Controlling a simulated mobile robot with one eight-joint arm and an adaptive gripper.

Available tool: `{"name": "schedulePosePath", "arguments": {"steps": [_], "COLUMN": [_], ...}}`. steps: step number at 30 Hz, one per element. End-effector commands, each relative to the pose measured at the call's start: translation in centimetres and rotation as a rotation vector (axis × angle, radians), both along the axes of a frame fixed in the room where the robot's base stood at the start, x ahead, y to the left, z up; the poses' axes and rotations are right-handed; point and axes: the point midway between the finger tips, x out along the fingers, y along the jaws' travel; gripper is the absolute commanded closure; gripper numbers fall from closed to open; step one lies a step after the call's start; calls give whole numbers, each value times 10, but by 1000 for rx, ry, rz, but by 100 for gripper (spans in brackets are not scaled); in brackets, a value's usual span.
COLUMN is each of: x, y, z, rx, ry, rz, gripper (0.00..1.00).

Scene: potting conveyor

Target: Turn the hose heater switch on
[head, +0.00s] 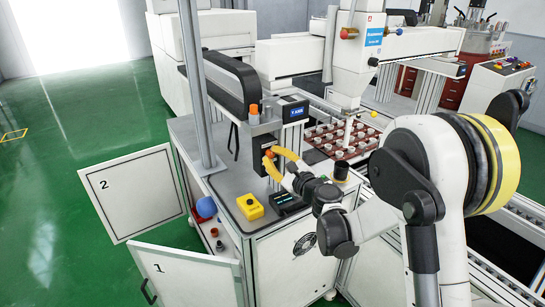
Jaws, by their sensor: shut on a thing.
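A small black box (262,142) stands on the grey top of the white cabinet, below the blue-screened controller. A small orange-red part, which looks like a switch knob, shows at its front between my fingertips. My gripper (268,159) has yellow fingers and reaches in from the right. It is shut on this orange-red part. The fingers hide most of the part, so its turned position cannot be told. I cannot read any label that names it as the hose heater switch.
A yellow button box (250,206) and a dark display unit (287,202) sit in front of my gripper. A black cup (341,171) stands to the right. A grey post (194,85) rises at left. Cabinet doors 2 (130,195) and 1 (187,275) hang open. A red tray (325,145) lies behind.

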Motion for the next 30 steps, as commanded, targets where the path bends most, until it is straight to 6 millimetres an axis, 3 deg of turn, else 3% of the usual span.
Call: {"name": "schedulePosePath", "arguments": {"steps": [8,30], "x": [0,-1], "y": [0,0], "z": [-1,-2], "rx": [122,669], "ry": [83,453], "rz": [-1,0], "gripper": [100,100]}}
